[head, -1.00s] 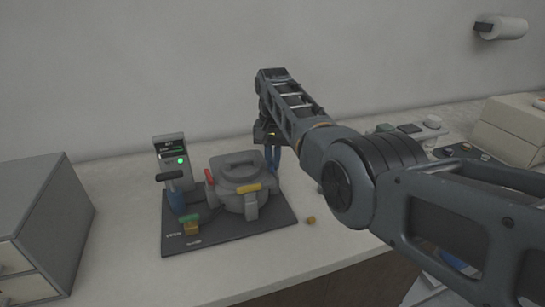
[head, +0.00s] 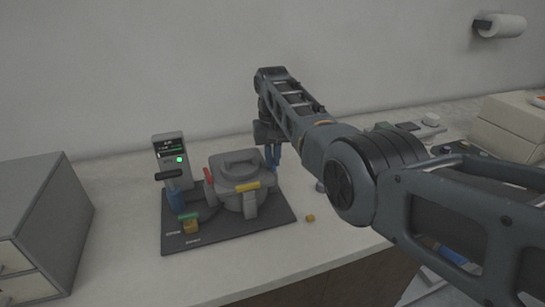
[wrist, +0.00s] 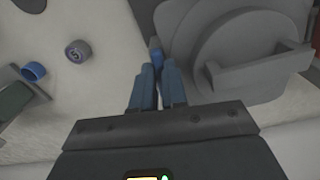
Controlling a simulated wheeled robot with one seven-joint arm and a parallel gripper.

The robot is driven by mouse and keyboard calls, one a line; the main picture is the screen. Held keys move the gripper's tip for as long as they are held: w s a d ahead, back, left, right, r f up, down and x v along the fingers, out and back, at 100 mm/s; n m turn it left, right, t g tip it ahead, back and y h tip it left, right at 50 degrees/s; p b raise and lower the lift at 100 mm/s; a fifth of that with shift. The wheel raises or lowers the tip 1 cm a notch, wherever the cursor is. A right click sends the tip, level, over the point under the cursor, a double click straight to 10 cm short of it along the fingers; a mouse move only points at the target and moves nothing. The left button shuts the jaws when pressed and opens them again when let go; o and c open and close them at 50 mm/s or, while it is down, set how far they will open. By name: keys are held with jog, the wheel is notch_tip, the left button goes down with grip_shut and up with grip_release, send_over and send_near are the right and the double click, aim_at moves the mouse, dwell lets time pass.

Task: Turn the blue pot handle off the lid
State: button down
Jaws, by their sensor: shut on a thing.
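The grey pot (head: 236,198) stands on a dark base plate, its round grey lid (head: 237,162) on top with a raised bar grip. The lid also fills the upper right of the wrist view (wrist: 227,45). My gripper (head: 272,158) points down at the pot's back right side. In the wrist view its blue fingers (wrist: 157,75) are shut on the blue pot handle (wrist: 155,54), at the lid's left edge. Only the handle's end shows there; in the head view I cannot tell it from the fingers. A red handle (head: 209,178) and a yellow handle (head: 247,187) show on the pot's other sides.
A small yellow block (head: 310,217) lies right of the base plate (head: 180,246). A grey drawer cabinet (head: 45,215) stands at left. The front counter is mostly clear.

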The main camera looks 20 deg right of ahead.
aim_at(273, 161)
jog(key=shift+w+r, duration=0.1)
jog(key=c, duration=1.2)
grip_release()
jog(key=shift+o, duration=0.2)
jog(key=shift+r+b, duration=0.5)
jog(key=shift+r, duration=3.35)
